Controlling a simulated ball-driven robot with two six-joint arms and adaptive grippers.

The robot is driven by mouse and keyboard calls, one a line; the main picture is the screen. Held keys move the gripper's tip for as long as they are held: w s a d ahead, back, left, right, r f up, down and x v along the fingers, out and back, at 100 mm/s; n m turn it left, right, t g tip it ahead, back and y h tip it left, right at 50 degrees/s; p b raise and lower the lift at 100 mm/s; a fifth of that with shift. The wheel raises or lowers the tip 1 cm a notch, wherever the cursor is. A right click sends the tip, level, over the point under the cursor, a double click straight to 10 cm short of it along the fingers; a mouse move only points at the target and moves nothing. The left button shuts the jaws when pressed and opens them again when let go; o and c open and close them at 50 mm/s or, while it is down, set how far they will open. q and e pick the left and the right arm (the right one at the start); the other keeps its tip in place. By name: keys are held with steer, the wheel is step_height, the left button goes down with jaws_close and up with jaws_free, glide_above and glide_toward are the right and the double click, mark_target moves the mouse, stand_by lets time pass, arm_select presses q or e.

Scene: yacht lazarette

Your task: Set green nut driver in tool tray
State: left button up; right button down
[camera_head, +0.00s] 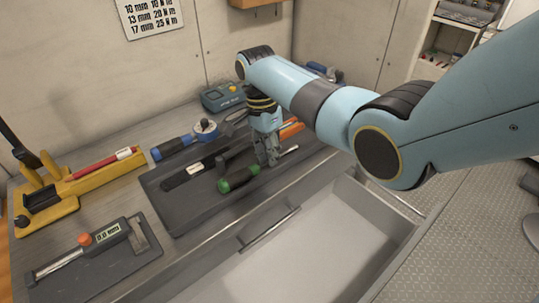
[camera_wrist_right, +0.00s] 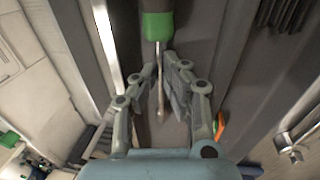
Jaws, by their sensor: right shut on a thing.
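The green nut driver (camera_head: 238,178) has a black-and-green handle and a thin metal shaft. In the head view it appears over the front part of the dark tool tray (camera_head: 180,217), handle toward the lower left; I cannot tell whether it touches the tray. My right gripper (camera_head: 268,157) is shut on its shaft, above the tray's right part. In the right wrist view the green handle (camera_wrist_right: 158,27) is at the top and the shaft runs down between the fingers of my right gripper (camera_wrist_right: 161,92). My left gripper is not in view.
A black-handled tool (camera_head: 187,173) lies in the tray behind the driver. An open, empty-looking drawer (camera_head: 300,262) is in front. A blue-handled tool (camera_head: 176,146), a blue-grey device (camera_head: 222,97), a yellow stand (camera_head: 60,207) and a digital caliper (camera_head: 95,243) sit around the tray.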

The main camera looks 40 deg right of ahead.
steer(key=shift+f, duration=0.2)
steer(key=c, duration=1.7)
jaws_free()
steer(key=shift+c, duration=0.2)
step_height(320, 180, up, 12)
steer(key=w, duration=0.2)
steer(key=shift+a, duration=0.1)
